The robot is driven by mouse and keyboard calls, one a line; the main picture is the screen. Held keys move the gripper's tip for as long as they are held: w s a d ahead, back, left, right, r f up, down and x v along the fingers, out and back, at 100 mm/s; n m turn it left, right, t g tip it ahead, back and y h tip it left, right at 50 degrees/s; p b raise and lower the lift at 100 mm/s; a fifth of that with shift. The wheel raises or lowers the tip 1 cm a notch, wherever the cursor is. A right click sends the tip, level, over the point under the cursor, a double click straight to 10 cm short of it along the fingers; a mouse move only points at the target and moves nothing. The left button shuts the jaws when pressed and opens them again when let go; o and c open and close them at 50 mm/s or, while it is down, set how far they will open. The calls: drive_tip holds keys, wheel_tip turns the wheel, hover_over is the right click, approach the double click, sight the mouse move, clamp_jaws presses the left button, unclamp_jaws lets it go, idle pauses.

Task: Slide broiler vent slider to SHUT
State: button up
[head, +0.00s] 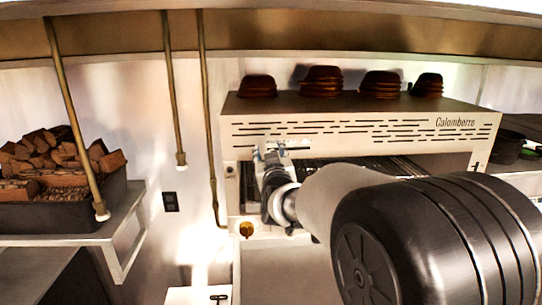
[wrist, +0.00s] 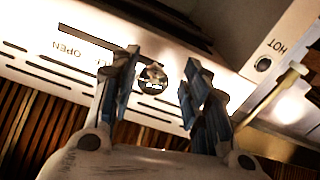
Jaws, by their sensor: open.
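The broiler (head: 350,128) is a pale box with slotted vents on its front, in the head view. In the wrist view a small round metal slider knob (wrist: 153,78) stands on the broiler front near the end of a long dark slot (wrist: 90,40). An upside-down OPEN label (wrist: 73,53) is left of the knob; more lettering beside it is partly hidden by my left finger. No SHUT marking is readable. My gripper (wrist: 161,74) is open, with one finger on each side of the knob; contact cannot be told. In the head view my gripper (head: 266,160) is at the broiler's upper left front.
Stacks of brown bowls (head: 321,80) stand on the broiler top. A brass knob (head: 246,230) is at its lower left. A panel marked HOT (wrist: 280,47) and a pale bar (wrist: 278,95) lie right of my fingers. A firewood bin (head: 60,205) is at the far left.

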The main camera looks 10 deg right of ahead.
drive_tip(key=shift+d, duration=0.15)
drive_tip(key=s, duration=1.2)
